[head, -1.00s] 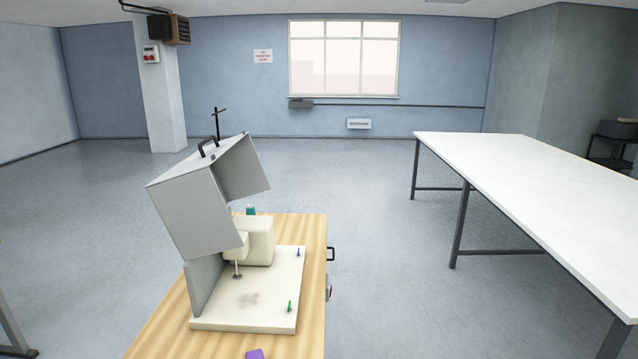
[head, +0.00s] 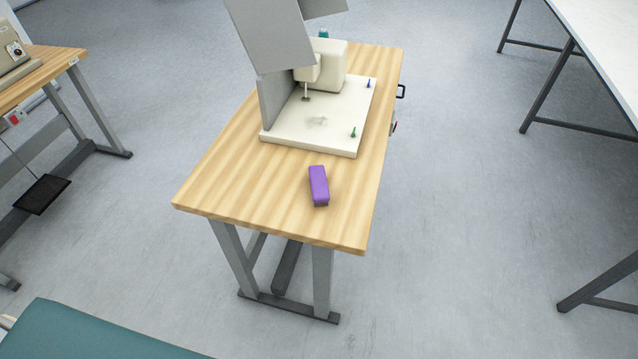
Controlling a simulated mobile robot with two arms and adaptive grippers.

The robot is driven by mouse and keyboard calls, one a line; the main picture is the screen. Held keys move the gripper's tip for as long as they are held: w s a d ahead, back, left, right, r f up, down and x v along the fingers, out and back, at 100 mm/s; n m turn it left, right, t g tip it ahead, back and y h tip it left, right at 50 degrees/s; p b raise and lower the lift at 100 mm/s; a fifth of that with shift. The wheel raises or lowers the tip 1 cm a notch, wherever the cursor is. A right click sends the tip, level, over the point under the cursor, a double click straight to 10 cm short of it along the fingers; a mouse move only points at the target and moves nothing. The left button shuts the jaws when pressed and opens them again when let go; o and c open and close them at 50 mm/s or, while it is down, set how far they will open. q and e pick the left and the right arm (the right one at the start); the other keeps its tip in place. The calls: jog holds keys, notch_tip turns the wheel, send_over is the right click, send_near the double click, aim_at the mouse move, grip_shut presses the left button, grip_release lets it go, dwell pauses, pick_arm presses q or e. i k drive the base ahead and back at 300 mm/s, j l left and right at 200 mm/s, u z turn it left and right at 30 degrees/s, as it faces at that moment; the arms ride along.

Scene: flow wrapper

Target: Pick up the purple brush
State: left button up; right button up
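The purple brush (head: 318,184) is a small rounded block lying on the near part of a wooden table (head: 240,180). It lies just in front of the white base plate of a machine and is apart from it. Its long side points roughly away from me. Nothing covers it. Neither of my grippers shows in the head view.
The machine's white base plate (head: 330,131) carries a cream body, a raised grey cover (head: 270,38) and small green and blue pegs. Another wooden table (head: 40,72) stands left, a white table (head: 607,35) right. A teal surface (head: 90,335) is at bottom left.

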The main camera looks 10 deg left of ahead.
aim_at(320, 191)
jog(key=j+z, duration=0.4)
jog(key=j, duration=0.3)
jog(key=j+z, duration=0.4)
jog(key=j, duration=0.25)
jog(key=k+j+z, duration=0.15)
jog(key=j+z, duration=0.25)
jog(key=j, duration=0.25)
